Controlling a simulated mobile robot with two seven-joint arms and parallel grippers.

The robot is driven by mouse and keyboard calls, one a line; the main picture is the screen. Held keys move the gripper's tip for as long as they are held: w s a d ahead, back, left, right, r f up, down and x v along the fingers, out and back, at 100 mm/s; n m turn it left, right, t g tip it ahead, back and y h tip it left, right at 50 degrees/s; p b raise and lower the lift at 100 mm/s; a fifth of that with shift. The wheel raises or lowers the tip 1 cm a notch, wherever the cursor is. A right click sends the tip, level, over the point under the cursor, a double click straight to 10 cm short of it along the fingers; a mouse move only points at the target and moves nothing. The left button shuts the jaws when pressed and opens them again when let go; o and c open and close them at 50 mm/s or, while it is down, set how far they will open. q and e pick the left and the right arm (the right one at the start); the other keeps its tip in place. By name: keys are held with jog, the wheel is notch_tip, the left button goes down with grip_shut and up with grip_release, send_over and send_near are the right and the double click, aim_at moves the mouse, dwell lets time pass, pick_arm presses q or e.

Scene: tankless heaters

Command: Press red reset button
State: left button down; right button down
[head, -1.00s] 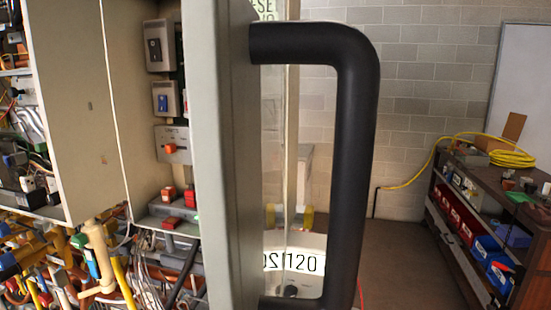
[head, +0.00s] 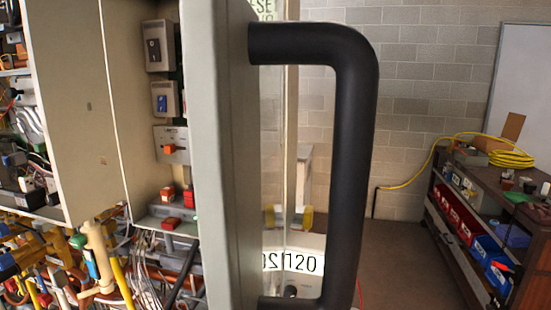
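Red parts sit inside the open grey cabinet on the left in the head view: a red block (head: 168,193) and another red block (head: 189,198) stand side by side, with a flat red piece (head: 171,223) below them. An orange-red knob or switch (head: 168,149) is on a grey box above. I cannot tell which of these is the reset button, as no label on them is readable. A grey panel edge (head: 215,150) with a large black handle (head: 352,170) stands close in front and hides part of the cabinet. Neither of my grippers is in view.
A blue switch (head: 162,103) and a black switch (head: 153,50) are higher in the cabinet. Pipes and cables crowd the lower left. A dark shelf unit (head: 470,240) with bins and a yellow hose (head: 511,158) stands at right. Floor between handle and shelf is clear.

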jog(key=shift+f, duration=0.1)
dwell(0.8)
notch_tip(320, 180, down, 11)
jog(key=b, duration=1.1)
